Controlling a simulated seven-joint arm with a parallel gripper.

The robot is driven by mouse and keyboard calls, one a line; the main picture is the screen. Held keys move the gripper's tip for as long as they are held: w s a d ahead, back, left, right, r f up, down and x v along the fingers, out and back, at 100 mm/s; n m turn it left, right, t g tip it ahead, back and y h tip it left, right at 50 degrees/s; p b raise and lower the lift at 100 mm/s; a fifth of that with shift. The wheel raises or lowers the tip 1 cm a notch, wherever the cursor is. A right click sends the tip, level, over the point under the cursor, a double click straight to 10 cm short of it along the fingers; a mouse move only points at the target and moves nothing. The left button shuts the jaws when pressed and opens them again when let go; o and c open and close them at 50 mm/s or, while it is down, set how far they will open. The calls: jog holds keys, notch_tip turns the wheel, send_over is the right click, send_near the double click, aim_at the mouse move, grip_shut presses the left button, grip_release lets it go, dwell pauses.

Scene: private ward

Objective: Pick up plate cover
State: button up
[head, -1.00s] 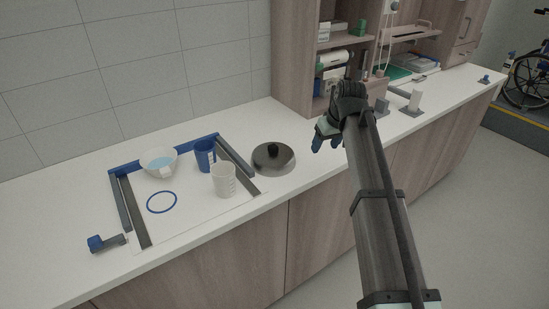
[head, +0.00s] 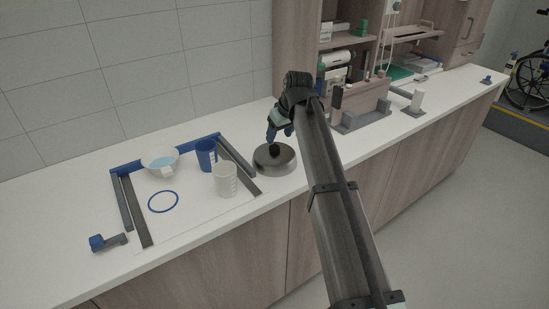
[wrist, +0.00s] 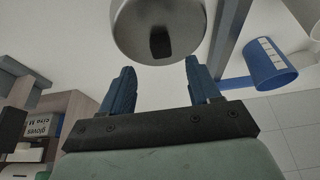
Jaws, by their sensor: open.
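The plate cover (head: 274,161) is a grey metallic dome with a black knob on top, resting on the white counter just right of the tray frame. My gripper (head: 279,134) is open and hangs just above and behind the knob in the head view. In the wrist view the plate cover (wrist: 158,28) shows at the top, with its black knob beyond the two blue fingertips of my gripper (wrist: 158,80). Nothing is between the fingers. I cannot tell the exact height gap.
Left of the cover, a blue-and-grey frame (head: 121,200) surrounds a bowl (head: 160,161), a blue cup (head: 206,154), a white measuring cup (head: 225,180) and a blue ring (head: 163,201). A wooden shelf unit (head: 300,50) stands behind right.

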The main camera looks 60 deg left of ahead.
aim_at(275, 146)
jog(key=shift+x, duration=2.95)
jog(key=shift+s, duration=0.1)
grip_shut()
